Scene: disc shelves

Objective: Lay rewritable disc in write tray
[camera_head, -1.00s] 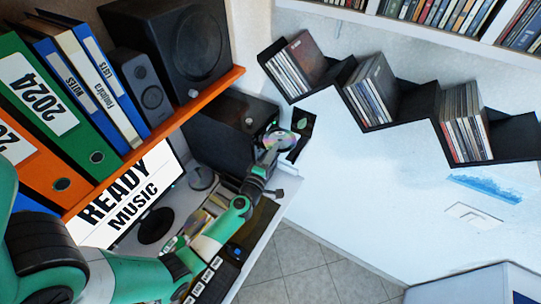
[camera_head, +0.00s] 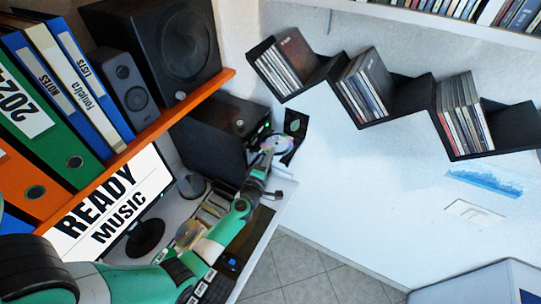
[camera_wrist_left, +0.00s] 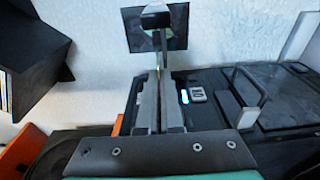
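My left gripper (camera_head: 263,163) reaches up from the bottom left over the desk. It is shut on a shiny disc (camera_head: 276,143), seen nearly face-on in the head view. A dark square plate (camera_head: 296,122), seemingly the write tray, lies just beyond the disc beside a black box; the disc overlaps its near corner in the picture. In the left wrist view, the close-set fingers (camera_wrist_left: 158,82) point toward the dark plate (camera_wrist_left: 178,20). The disc is hard to make out there, and whether it touches the plate I cannot tell. My right gripper is not in view.
The black box (camera_head: 212,138) stands close to the gripper; its top carries a raised handle (camera_wrist_left: 238,92) in the wrist view. An orange shelf (camera_head: 155,128) with binders and speakers hangs at left. A monitor (camera_head: 110,208) stands below. A zigzag disc shelf (camera_head: 413,95) is at right.

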